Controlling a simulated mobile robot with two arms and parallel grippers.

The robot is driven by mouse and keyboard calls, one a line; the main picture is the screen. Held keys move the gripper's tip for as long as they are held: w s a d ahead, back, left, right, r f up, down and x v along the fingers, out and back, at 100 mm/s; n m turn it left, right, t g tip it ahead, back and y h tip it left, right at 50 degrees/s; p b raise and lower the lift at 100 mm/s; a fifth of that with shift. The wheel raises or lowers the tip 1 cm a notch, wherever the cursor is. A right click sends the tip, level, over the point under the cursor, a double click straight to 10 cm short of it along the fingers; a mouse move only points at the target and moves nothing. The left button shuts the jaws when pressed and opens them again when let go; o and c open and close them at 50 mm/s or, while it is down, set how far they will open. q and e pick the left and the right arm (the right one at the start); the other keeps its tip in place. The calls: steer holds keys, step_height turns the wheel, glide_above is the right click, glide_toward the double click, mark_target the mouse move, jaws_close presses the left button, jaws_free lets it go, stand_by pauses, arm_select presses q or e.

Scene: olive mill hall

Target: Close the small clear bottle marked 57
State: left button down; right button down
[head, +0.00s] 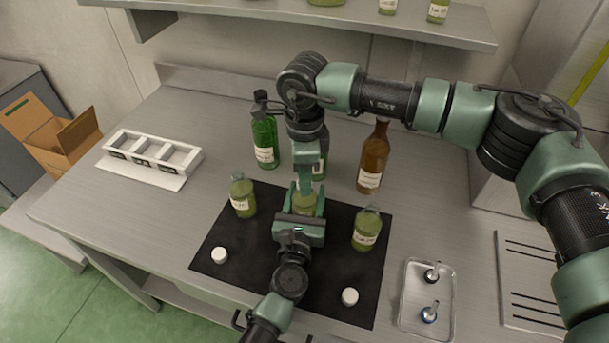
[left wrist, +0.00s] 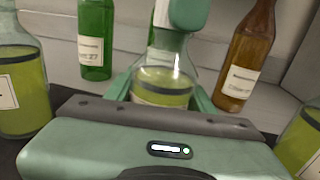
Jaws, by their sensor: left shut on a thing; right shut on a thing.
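A small clear bottle with green-yellow oil (head: 304,203) stands upright on the black mat (head: 262,245). My left gripper (head: 303,208) is shut around its body; in the left wrist view the bottle (left wrist: 162,86) sits between the two fingers. Its number cannot be read. My right gripper (head: 305,178) comes from above and is shut right over the bottle's mouth; its green finger (left wrist: 188,14) hides the top of the neck. The cap it holds is hidden, so I cannot tell whether it touches the neck.
Similar small bottles stand left (head: 243,199) and right (head: 367,230) on the mat, with white caps (head: 219,255) (head: 349,296) in front. Behind are a green bottle (head: 265,142) and a brown bottle (head: 373,160). A white rack (head: 152,153) and a metal tray (head: 410,312) flank the mat.

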steer(key=c, duration=1)
jaws_free()
steer(key=shift+c, duration=0.2)
steer(key=shift+r, duration=0.15)
step_height(320, 180, up, 12)
arm_select(q)
steer(key=shift+c, duration=2.3)
jaws_free()
